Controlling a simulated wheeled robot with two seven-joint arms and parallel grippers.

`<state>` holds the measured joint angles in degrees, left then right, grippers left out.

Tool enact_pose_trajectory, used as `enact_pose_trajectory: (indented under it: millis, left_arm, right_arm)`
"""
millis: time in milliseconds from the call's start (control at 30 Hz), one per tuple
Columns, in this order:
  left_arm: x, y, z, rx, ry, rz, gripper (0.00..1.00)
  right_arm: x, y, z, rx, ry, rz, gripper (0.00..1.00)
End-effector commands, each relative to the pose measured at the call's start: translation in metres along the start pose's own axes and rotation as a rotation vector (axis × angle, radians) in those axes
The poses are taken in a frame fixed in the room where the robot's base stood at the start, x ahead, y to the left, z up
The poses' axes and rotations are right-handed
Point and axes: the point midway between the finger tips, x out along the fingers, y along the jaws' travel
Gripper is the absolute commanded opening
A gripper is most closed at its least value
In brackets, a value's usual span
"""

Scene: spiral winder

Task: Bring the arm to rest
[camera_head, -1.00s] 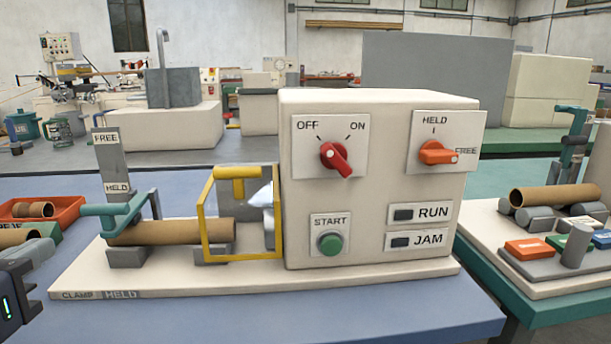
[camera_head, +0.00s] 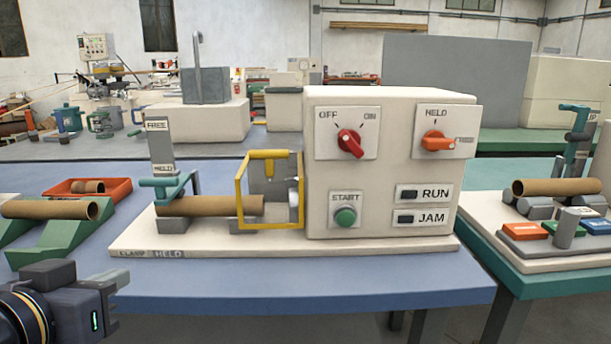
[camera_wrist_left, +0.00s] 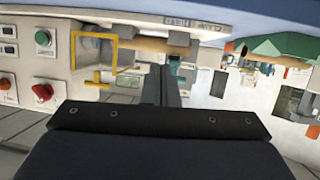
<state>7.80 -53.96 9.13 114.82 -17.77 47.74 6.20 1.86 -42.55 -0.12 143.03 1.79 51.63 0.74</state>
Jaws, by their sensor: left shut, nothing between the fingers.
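My left gripper (camera_head: 118,288) is at the lower left of the head view, in front of the blue bench, apart from the machine. Its fingers are shut with nothing between them; they also show in the left wrist view (camera_wrist_left: 172,85). The winder (camera_head: 390,165) has a red OFF/ON knob (camera_head: 350,143), an orange HELD/FREE knob (camera_head: 437,142) and a green START button (camera_head: 345,216). A brown tube (camera_head: 205,206) lies on its supports under a teal clamp (camera_head: 168,186). A yellow guard frame (camera_head: 241,195) stands around the tube's right end. The RUN and JAM lamps look dark. My right gripper is not in view.
A green cradle (camera_head: 40,235) with a brown tube (camera_head: 48,209) and a red tray (camera_head: 112,192) are at the left. Another bench (camera_head: 545,310) at the right holds a tube and coloured buttons. The blue bench top (camera_head: 300,290) is clear in front of the machine.

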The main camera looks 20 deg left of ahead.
Motion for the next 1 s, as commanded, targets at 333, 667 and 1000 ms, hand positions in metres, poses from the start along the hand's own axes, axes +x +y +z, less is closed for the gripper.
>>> enact_pose_trajectory:
  millis: [333,667,1000]
  left_arm:
    - [0.052,0.035,0.104,-0.047,-0.309,0.151,0.00]
    - [0.061,0.080,0.228,-0.117,-0.667,0.314,0.00]
    - [0.034,0.096,0.211,-0.147,-0.776,0.360,0.00]
  right_arm:
    - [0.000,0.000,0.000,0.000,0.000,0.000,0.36]
    - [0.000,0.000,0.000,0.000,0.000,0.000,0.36]
    - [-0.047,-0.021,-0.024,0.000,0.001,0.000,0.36]
